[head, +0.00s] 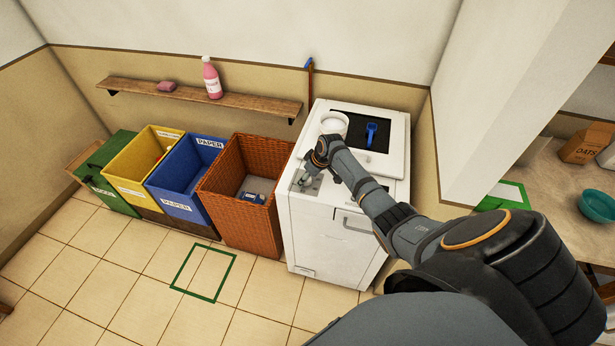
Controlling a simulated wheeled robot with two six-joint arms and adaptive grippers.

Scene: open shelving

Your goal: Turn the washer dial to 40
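The white washer (325,248) stands against the wall at the centre right. A grey control strip runs along its upper front edge. My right arm reaches in from the right across the washer's top. My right gripper (306,180) is at the left part of that strip, pointing down. The dial cannot be made out clearly; the gripper covers much of that spot. The fingers are too small to tell whether they are open or shut, or touching the dial. The dial's markings are not readable. My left gripper is not in view.
A white round container (334,122) and a blue scoop-like item (371,134) are on the washer's top. A wicker basket (238,222), blue bin (178,203), yellow bin (127,187) and green bin (101,196) stand left. A shelf (250,104) hangs above. Floor in front is clear.

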